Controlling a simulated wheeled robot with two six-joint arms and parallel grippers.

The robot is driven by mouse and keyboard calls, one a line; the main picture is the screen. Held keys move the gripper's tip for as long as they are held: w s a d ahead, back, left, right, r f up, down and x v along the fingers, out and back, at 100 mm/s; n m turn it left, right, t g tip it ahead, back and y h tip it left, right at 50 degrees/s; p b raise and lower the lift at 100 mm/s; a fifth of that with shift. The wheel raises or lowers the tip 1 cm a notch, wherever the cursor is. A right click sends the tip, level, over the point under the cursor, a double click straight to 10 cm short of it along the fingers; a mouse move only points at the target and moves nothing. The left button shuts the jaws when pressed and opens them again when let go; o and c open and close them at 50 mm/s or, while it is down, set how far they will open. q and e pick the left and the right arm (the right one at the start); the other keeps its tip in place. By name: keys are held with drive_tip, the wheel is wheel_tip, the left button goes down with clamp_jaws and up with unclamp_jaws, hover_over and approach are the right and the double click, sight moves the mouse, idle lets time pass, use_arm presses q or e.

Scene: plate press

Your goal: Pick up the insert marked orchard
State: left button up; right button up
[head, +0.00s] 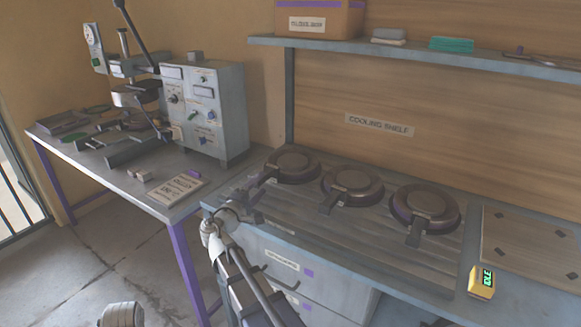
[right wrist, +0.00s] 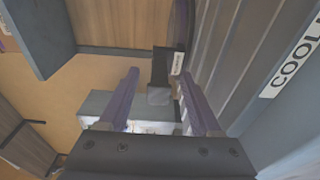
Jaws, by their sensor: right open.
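Three dark round inserts with handles sit in a row on the ribbed rack: the left (head: 292,166), the middle (head: 352,186) and the right (head: 425,205). No marking on them is readable, so I cannot tell which is orchard. My right gripper (head: 256,190) is at the left insert's handle, which it partly hides. In the right wrist view my open purple fingers (right wrist: 158,92) point at a dark handle (right wrist: 160,68) with a grey block-like end and a small white label, unreadable here. The handle lies between or just beyond the fingertips; contact is not clear. My left gripper is not in view.
A press with a control box (head: 205,110) stands on the left table (head: 130,185). A shelf (head: 430,60) with a box (head: 320,18) runs above the rack. A yellow IDLE device (head: 482,283) sits at the front right, near a flat board (head: 530,245).

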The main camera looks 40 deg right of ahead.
sight(263, 181)
drive_tip(key=x, duration=0.5)
drive_tip(key=shift+w, duration=0.2)
clamp_jaws()
idle(0.3)
idle(0.9)
